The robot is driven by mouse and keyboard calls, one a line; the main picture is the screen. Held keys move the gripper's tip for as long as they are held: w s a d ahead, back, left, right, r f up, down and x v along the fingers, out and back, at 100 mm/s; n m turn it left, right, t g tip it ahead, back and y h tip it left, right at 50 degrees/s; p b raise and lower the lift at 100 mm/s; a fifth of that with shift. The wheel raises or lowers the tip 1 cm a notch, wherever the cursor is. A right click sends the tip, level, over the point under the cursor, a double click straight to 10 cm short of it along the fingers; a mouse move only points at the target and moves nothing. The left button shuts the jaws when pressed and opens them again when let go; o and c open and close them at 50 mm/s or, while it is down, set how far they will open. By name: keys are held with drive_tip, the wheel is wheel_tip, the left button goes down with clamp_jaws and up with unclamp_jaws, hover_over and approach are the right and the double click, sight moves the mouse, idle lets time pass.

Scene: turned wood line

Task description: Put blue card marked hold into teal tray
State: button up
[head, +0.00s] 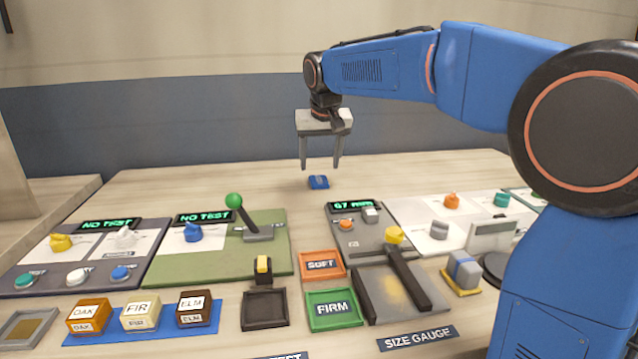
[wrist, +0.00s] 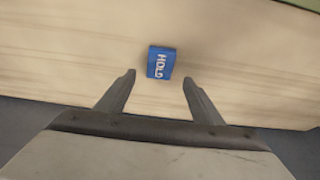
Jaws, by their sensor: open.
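The blue card marked HOLD (head: 318,182) lies flat on the bare wood at the back of the table. In the wrist view the card (wrist: 160,62) shows its white lettering, just beyond the fingertips and between their lines. My gripper (head: 320,168) is open and empty, pointing down above the card; it also shows in the wrist view (wrist: 159,77). I see no clearly teal tray. A green tray marked FIRM (head: 335,310) is at front centre. My arm hides part of the right side.
An orange tray marked SOFT (head: 321,265) and a dark tray (head: 264,310) are near it. Several wood blocks stand on a blue strip (head: 145,325) at front left. A green-knobbed lever (head: 234,201) rises at left centre. Bare table surrounds the card.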

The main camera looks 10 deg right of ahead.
sight(319, 179)
drive_tip(key=f, duration=0.3)
drive_tip(key=shift+w+f, duration=0.2)
drive_tip(key=shift+f, duration=0.1)
drive_tip(key=shift+w+f, duration=0.25)
drive_tip(key=shift+f, duration=0.3)
drive_tip(key=c, duration=1.1)
drive_tip(key=shift+r, duration=0.15)
